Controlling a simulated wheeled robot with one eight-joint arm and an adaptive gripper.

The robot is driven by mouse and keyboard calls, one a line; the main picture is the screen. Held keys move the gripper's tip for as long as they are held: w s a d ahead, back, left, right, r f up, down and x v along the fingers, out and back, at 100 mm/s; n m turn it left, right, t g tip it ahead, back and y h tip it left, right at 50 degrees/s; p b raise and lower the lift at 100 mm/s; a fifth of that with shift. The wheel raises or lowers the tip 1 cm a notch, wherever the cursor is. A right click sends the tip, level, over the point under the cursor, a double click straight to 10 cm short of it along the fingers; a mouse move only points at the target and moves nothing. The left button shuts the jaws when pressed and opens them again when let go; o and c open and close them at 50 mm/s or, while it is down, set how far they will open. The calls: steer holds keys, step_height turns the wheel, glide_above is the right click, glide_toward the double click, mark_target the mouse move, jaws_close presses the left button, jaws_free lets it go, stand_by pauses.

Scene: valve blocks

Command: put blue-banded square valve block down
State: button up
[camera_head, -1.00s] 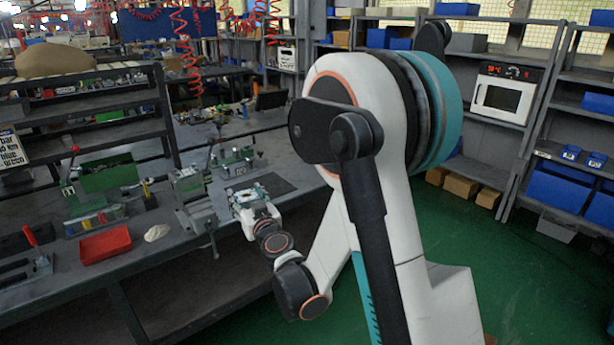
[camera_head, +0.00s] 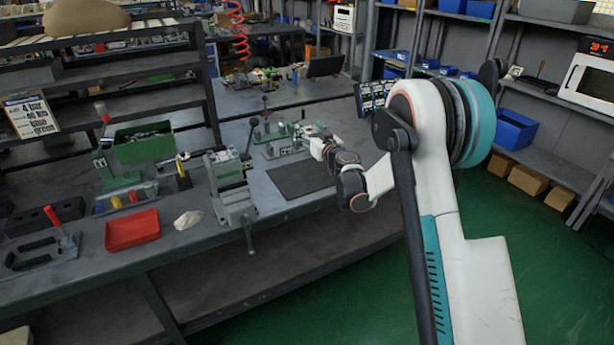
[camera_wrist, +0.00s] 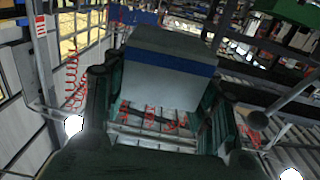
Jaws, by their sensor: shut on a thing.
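The blue-banded square valve block (camera_wrist: 163,85) fills the middle of the wrist view, a pale grey block with a dark blue band across it. My gripper (camera_wrist: 158,104) is shut on it, with one dark finger on each side. The held block there is too small to make out clearly. I cannot tell whether it touches anything below.
A grey vise (camera_head: 231,188) stands left of the mat. Further left are a red tray (camera_head: 132,231), a pale cloth (camera_head: 187,220) and a green bin (camera_head: 143,145). The mat looks bare.

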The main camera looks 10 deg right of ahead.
mark_target(307, 185)
steer(key=shift+n+y, duration=0.4)
steer(key=shift+y, duration=0.1)
steer(key=w+f+b, duration=0.1)
steer(key=f+b, duration=0.1)
steer(key=f, duration=0.4)
steer(key=w+f+b, duration=0.1)
steer(key=f+b, duration=0.1)
steer(key=f, duration=0.5)
steer(key=w+f+b, duration=0.1)
steer(key=f+b, duration=0.2)
steer(key=f, duration=0.4)
steer(key=shift+w+a+f, duration=0.15)
steer(key=shift+w+f, duration=0.1)
steer(key=shift+w, duration=0.1)
steer(key=shift+r, duration=0.15)
steer(key=o, duration=1.4)
